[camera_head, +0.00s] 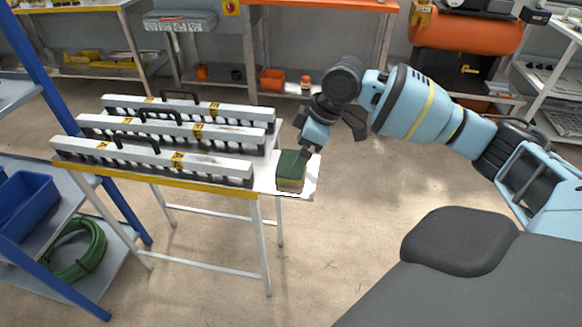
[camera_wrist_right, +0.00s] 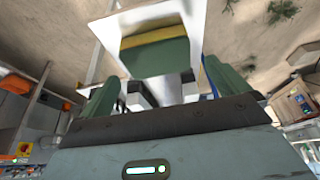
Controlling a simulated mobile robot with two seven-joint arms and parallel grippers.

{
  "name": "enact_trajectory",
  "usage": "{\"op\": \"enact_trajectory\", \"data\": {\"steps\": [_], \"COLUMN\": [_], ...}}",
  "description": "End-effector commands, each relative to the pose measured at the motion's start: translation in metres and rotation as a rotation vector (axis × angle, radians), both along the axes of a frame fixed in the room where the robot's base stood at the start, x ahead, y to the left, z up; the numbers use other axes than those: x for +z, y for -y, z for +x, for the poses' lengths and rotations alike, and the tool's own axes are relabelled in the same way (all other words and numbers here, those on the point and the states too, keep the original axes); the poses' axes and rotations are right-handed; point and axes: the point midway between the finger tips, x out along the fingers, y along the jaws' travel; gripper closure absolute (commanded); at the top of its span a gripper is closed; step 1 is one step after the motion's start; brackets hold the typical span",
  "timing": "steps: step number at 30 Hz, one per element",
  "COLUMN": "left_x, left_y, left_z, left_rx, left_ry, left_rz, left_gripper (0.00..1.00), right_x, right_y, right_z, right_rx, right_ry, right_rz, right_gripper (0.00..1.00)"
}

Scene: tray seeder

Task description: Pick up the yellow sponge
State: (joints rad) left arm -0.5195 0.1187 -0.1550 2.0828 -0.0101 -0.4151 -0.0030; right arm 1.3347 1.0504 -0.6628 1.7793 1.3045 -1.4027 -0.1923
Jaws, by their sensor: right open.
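The sponge (camera_head: 291,170) is a block with a dark green top and a yellowish lower layer. It lies on the white right end of the stand, beside the long white bars. In the right wrist view the sponge (camera_wrist_right: 157,54) shows its green face with a yellow strip along its far edge. My right gripper (camera_head: 308,145) is just above and behind the sponge, apart from it as far as I can see. Its jaws (camera_wrist_right: 163,92) are open and empty, with the sponge ahead of them. My left gripper is not in view.
Several long white bars (camera_head: 150,162) with black handles fill the stand (camera_head: 215,190) left of the sponge. A blue shelf rack (camera_head: 60,120) with a blue bin (camera_head: 27,203) stands at the left. Workbenches line the back. The floor right of the stand is clear.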

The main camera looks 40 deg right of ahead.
Motion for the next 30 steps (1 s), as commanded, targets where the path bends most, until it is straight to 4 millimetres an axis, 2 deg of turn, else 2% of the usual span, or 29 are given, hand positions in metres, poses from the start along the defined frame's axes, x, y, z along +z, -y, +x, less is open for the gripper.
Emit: {"op": "enact_trajectory", "data": {"steps": [5,12,20,28,30], "left_x": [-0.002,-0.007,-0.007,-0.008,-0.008], "left_y": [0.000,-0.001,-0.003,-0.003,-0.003], "left_z": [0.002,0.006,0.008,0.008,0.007], "left_rx": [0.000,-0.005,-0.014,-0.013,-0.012], "left_ry": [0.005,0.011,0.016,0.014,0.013], "left_rz": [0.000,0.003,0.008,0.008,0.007], "left_gripper": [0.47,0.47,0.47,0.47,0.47], "right_x": [-0.014,-0.044,-0.048,-0.048,-0.048], "right_y": [-0.002,-0.008,-0.009,-0.009,-0.009], "right_z": [0.005,0.016,0.017,0.017,0.017], "right_rx": [-0.001,-0.001,-0.001,0.000,0.000], "right_ry": [-0.003,-0.002,0.000,0.000,0.000], "right_rz": [-0.001,0.000,-0.002,-0.001,-0.001], "right_gripper": [0.00,0.00,0.00,0.33,0.36]}}
